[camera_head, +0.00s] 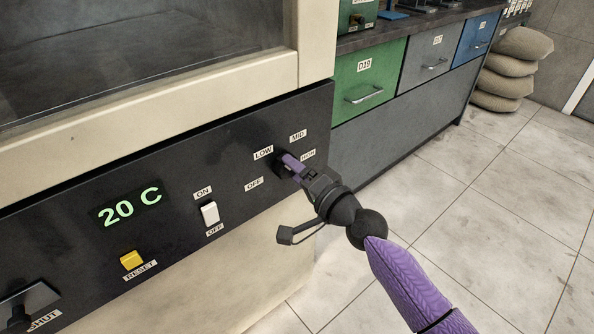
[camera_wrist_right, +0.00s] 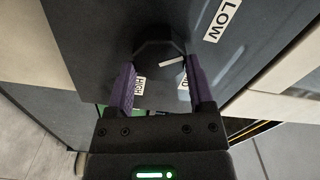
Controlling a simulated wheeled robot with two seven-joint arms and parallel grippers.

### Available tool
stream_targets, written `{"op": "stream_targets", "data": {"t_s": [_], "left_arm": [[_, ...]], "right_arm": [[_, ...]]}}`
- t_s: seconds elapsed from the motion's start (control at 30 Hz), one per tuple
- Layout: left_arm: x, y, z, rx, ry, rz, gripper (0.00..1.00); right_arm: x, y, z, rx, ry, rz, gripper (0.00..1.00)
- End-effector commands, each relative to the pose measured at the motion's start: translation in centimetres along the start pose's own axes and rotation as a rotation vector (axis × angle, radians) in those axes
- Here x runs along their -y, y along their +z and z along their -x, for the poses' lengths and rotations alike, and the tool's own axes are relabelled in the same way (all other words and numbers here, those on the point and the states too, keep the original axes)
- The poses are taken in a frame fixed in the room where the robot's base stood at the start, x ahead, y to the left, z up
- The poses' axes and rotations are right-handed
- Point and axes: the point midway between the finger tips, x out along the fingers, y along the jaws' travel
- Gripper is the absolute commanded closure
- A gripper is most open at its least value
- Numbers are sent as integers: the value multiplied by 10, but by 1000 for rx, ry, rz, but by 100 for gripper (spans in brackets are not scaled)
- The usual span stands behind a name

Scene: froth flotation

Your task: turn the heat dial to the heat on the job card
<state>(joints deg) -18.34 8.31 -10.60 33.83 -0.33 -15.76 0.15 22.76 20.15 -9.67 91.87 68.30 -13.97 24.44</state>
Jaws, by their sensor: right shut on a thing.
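The heat dial (camera_wrist_right: 153,53) is a dark, many-sided knob on the black panel, with a white pointer mark. My right gripper (camera_head: 291,163) is shut on it, one purple finger on each side; it also shows in the wrist view (camera_wrist_right: 161,78). The labels OFF, LOW, MID and HIGH surround the dial. In the wrist view the mark points right, between the directions of LOW and MID. In the head view my gripper hides most of the dial. The green display (camera_head: 130,207) reads 20 C. I see no job card. My left gripper is out of view.
A white ON/OFF switch (camera_head: 210,213) and a yellow RESET button (camera_head: 131,260) sit left of the dial. A black handle (camera_head: 28,302) marked SHUT is at the lower left. Drawers, including a green one (camera_head: 369,82), and stacked sacks (camera_head: 512,75) stand beyond. The tiled floor at right is clear.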

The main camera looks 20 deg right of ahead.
Motion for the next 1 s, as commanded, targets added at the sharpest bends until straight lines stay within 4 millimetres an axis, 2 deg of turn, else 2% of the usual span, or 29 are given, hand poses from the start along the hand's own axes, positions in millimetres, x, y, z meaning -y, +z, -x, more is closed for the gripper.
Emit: {"op": "stream_targets", "data": {"t_s": [0.23, 0.27, 0.4, 0.6, 0.7, 0.77, 1.0], "left_arm": [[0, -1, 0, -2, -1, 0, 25], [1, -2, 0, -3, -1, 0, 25], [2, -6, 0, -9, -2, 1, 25], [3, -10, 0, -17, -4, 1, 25], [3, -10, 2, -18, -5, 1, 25], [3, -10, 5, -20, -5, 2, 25], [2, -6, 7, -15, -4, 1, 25]], "right_arm": [[-1, 0, 0, 0, 1, 0, 91], [-1, 0, 0, 0, 1, 0, 28], [0, 0, 0, 0, 1, 1, 0], [0, 0, 0, 0, 1, 1, 0], [0, 0, 7, 0, 1, 2, 0], [1, -1, 18, 1, 2, 3, 0], [-1, 1, 78, 5, 4, 3, 0]]}}
